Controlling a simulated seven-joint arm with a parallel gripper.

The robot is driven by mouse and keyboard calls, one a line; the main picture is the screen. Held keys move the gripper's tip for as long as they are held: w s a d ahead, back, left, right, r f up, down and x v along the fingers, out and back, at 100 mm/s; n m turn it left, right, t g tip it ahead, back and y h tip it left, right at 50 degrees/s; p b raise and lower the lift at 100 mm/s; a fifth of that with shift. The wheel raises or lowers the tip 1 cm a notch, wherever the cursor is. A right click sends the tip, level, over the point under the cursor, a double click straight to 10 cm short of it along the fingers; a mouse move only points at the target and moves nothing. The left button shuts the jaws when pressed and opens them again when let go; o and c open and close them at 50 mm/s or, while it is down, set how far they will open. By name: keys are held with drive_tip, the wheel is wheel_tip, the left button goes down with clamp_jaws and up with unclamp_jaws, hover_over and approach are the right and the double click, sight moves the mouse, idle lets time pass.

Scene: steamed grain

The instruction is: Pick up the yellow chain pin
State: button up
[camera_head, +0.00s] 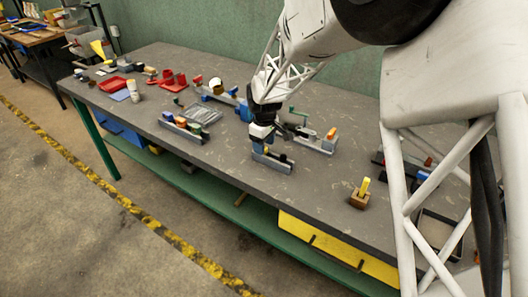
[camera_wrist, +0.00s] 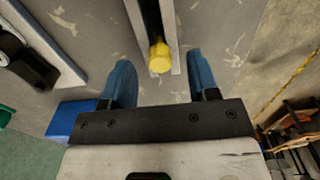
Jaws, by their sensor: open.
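The yellow chain pin (camera_wrist: 160,57) shows in the wrist view as a rounded yellow end in a narrow grey channel fixture (camera_wrist: 176,40). My gripper (camera_wrist: 161,78) is open, with one blue finger on each side of the pin and a visible gap to both. In the head view, my gripper (camera_head: 259,146) is low over the small grey fixture (camera_head: 275,164) near the table's front edge. A small yellow bit (camera_head: 267,150) shows beside the fingers there. The pin's lower part is hidden in the fixture.
On the grey table (camera_head: 225,165), a grey fixture with coloured blocks (camera_head: 184,128) stands to the left. A rail with an orange block (camera_head: 330,134) is behind on the right. A wooden block with a yellow upright piece (camera_head: 360,199) stands right. Bare table lies between them.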

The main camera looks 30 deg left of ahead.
drive_tip(key=shift+f, duration=0.85)
clamp_jaws()
drive_tip(key=shift+r, duration=0.2)
drive_tip(key=shift+r, duration=1.35)
drive_tip(key=shift+s+d+r, duration=0.15)
drive_tip(key=shift+r, duration=0.2)
drive_tip(key=s+d+r, duration=0.1)
drive_tip(key=s+d, duration=0.9)
drive_tip(key=d, duration=0.1)
drive_tip(key=shift+s+r, duration=0.15)
drive_tip(key=shift+s, duration=0.25)
drive_tip(key=shift+d, duration=0.1)
